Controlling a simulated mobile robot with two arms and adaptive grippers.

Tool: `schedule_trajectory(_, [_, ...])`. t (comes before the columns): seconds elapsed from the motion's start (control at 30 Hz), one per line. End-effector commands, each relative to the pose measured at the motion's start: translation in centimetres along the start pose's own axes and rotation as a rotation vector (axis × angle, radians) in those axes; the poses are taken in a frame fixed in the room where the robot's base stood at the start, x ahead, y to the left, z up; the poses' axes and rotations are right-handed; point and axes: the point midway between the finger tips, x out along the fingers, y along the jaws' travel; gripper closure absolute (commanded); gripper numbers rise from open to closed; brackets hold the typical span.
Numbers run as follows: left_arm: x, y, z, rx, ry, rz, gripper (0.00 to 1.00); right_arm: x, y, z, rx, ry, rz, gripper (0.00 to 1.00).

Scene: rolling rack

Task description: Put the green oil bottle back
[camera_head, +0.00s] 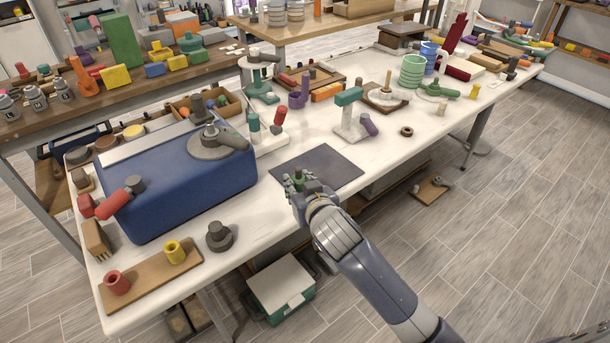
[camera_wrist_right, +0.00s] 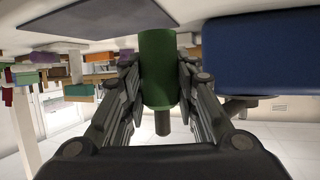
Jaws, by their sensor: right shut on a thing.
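My right gripper (camera_head: 303,188) is shut on the green oil bottle (camera_head: 299,176), near the front edge of the white table. In the right wrist view, which is upside down, the two fingers (camera_wrist_right: 160,75) press on both sides of the green bottle (camera_wrist_right: 158,45). Its thin dark neck (camera_wrist_right: 162,122) points away from the tabletop, so the bottle is about upright. I cannot tell whether its base touches the table. A dark flat mat (camera_head: 328,164) lies just behind the gripper; it also shows in the wrist view (camera_wrist_right: 90,17). My left gripper is not in view.
A large blue box (camera_head: 185,190) stands left of the gripper, with a grey round tool on top. A green and white stand (camera_head: 350,118) is behind right. A wooden board (camera_head: 150,280) with small cups lies front left. A ring (camera_head: 407,131) lies right, with bare tabletop around it.

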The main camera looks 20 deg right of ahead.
Motion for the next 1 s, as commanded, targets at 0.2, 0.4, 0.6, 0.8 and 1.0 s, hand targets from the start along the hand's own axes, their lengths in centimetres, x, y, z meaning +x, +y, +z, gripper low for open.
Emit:
schedule_trajectory(0.2, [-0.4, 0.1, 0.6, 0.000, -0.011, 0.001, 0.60, 5.0, 2.3, -1.7, -0.002, 0.000, 0.002, 0.96])
schedule_trajectory(0.4, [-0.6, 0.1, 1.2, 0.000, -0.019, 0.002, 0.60, 7.7, 3.3, -2.3, -0.001, -0.001, 0.001, 0.96])
schedule_trajectory(0.6, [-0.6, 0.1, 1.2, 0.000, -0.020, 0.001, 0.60, 8.4, 3.5, -1.8, 0.000, -0.003, 0.000, 0.96])
schedule_trajectory(0.8, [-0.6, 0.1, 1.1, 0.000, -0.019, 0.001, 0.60, 9.4, 3.5, 0.7, -0.001, -0.005, 0.000, 0.96])
schedule_trajectory(1.0, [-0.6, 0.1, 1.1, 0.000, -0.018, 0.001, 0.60, 9.5, 3.5, 0.8, 0.001, -0.001, -0.001, 0.96])
